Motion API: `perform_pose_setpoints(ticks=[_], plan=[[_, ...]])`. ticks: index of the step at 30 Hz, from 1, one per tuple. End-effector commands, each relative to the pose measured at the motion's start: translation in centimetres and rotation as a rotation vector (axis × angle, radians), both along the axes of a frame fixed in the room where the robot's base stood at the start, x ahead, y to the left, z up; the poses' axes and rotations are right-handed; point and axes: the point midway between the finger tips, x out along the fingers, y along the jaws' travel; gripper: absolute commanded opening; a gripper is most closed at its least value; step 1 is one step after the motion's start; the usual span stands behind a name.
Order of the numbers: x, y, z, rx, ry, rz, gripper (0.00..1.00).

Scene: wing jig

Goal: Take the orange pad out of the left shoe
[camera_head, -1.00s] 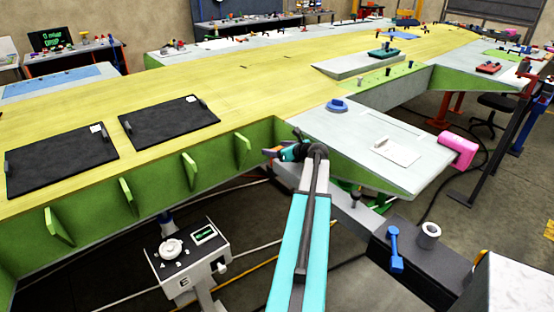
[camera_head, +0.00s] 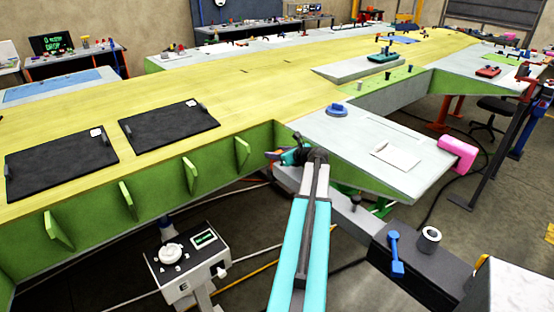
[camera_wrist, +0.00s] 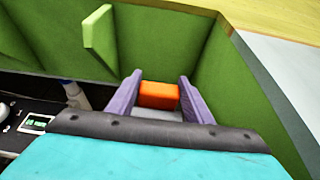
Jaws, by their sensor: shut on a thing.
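My gripper (camera_wrist: 158,97) has two purple fingers and is shut on an orange pad (camera_wrist: 158,94), which shows as a small block between them in the wrist view. A grey surface shows just below the pad. Green panel walls stand behind and to the right of the fingers. In the head view, my gripper (camera_head: 271,154) is small and points left at the green side of the long jig, by the inner corner beside the grey panel. The pad cannot be made out there. I cannot make out the left shoe in either view.
Green ribs (camera_head: 190,172) stick out along the side of the yellow-topped jig (camera_head: 260,90). A grey panel (camera_head: 350,140) with a pink block (camera_head: 458,155) lies to the right. A white control box (camera_head: 188,263) stands below on the left.

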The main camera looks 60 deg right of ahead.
Motion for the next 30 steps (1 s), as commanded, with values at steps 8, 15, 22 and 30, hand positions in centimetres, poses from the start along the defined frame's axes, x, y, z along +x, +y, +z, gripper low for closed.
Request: perform_pose_setpoints(ticks=[8,15,22,30], plan=[[0.0,0.0,0.9,-0.002,0.001,0.001,0.11],[0.0,0.0,3.4,-0.003,-0.001,0.0,0.11],[0.0,0.0,6.4,-0.002,0.0,0.001,0.11],[0.0,0.0,9.1,-0.002,0.001,0.001,0.11]])
